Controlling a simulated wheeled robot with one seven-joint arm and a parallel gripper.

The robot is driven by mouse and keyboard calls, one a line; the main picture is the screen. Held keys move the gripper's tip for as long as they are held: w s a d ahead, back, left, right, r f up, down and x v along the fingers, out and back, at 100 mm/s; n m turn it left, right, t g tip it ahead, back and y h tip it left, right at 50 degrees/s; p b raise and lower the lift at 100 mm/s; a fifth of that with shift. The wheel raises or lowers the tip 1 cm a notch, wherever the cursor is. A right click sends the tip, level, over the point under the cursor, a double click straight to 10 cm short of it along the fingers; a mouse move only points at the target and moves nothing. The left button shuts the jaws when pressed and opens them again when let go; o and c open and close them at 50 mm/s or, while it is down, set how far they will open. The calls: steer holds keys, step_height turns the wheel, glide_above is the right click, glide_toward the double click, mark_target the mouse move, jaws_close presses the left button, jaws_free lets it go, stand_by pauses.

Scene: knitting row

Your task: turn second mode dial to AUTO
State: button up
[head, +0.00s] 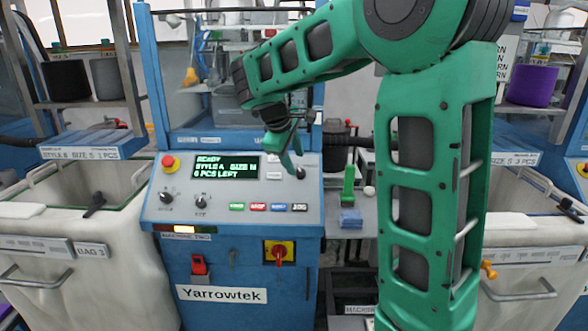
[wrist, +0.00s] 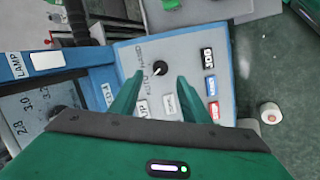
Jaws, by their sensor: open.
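The mode dial (wrist: 157,69) is a black round knob on the light panel in the wrist view. Lettering beside it reads AUTO on one side and what looks like HAND on another. Its pointer is too small to read surely. In the head view the dial (head: 300,173) sits at the right of the panel of the machine labelled MACHINE TWO (head: 186,236). My gripper (wrist: 160,78) is open, its green fingertips apart just short of the dial and on either side of it. In the head view my gripper (head: 289,158) hangs just above and left of the dial.
The display (head: 226,167) reads READY, STYLE A, SIZE M, 6 PCS LEFT. Two other knobs, a red stop button (head: 168,161) and several coloured buttons (head: 257,207) share the panel. Bins flank the machine.

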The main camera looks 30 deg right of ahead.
steer(key=v, duration=0.5)
steer(key=shift+a, duration=0.1)
stand_by(0.3)
steer(key=s+d+f+m+g+y, duration=0.1)
steer(key=s+d+f+m, duration=0.25)
steer(key=s, duration=0.65)
steer(key=s+d+f+m+g+y, duration=0.1)
steer(key=s+d+f+m+y, duration=0.2)
steer(key=s, duration=0.6)
steer(key=s+a+f+m+y, duration=0.1)
steer(key=s+a+f+m, duration=0.2)
steer(key=s, duration=0.4)
steer(key=s+a+f+m+g, duration=0.1)
steer(key=s+a+f+m, duration=0.2)
steer(key=s+f, duration=0.2)
steer(key=s, duration=0.3)
steer(key=shift+a+f+y, duration=0.15)
steer(key=shift+a+y, duration=0.2)
steer(key=shift+y, duration=0.05)
steer(key=shift+s, duration=0.1)
